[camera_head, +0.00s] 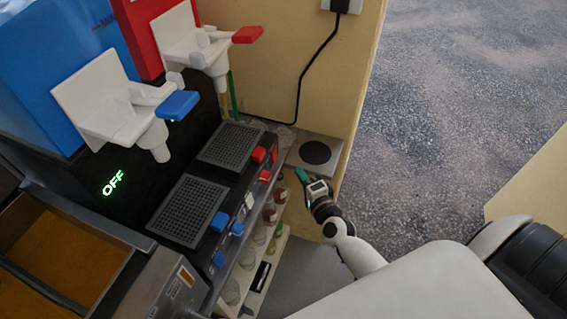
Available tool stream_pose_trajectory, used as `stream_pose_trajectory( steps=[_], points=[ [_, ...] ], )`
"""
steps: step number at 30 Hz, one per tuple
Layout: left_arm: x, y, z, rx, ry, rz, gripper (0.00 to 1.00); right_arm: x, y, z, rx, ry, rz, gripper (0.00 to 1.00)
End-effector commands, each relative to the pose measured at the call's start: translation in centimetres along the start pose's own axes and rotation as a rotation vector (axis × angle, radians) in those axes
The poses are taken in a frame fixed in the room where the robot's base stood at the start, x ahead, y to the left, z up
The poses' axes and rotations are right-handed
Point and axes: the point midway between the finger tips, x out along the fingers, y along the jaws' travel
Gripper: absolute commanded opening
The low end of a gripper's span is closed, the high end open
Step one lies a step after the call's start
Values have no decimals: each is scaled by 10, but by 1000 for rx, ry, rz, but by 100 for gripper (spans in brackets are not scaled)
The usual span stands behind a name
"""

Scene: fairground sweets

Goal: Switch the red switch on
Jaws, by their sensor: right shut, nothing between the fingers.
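A dark two-part drinks machine has a blue tank (60,60) and a red tank (140,35). Red switches (265,175) sit at the right end of its front panel, beside the right drip grille (230,145). Which way they are set is too small to tell. My left gripper is out of view.
Blue switches (237,229) sit further left on the panel. A shelf below holds several small jars (270,215). A grey plate with a black disc (315,152) lies behind my right gripper, by a wooden wall (335,90) with a black cable. Open floor lies right.

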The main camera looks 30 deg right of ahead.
Motion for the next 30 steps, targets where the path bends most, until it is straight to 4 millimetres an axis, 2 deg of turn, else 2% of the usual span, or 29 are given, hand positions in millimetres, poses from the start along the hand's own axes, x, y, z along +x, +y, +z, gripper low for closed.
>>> stream_pose_trajectory(
  steps=[3, 5, 9, 15, 26, 30],
  points=[
    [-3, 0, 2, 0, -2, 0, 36, 27, 2, 0, 0, 0, 2, 0],
    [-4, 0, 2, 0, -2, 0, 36, 38, 2, 0, -1, -1, 2, 0],
    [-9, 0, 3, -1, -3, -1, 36, 52, 2, -17, 1, 1, 0, 0],
    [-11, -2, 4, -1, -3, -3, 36, 61, 0, -27, 0, 0, -1, 0],
    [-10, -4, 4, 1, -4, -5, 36, 62, 0, -28, 0, 0, 0, 0],
    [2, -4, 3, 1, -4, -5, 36, 64, -5, -30, 14, 0, 16, 0]
  ],
)
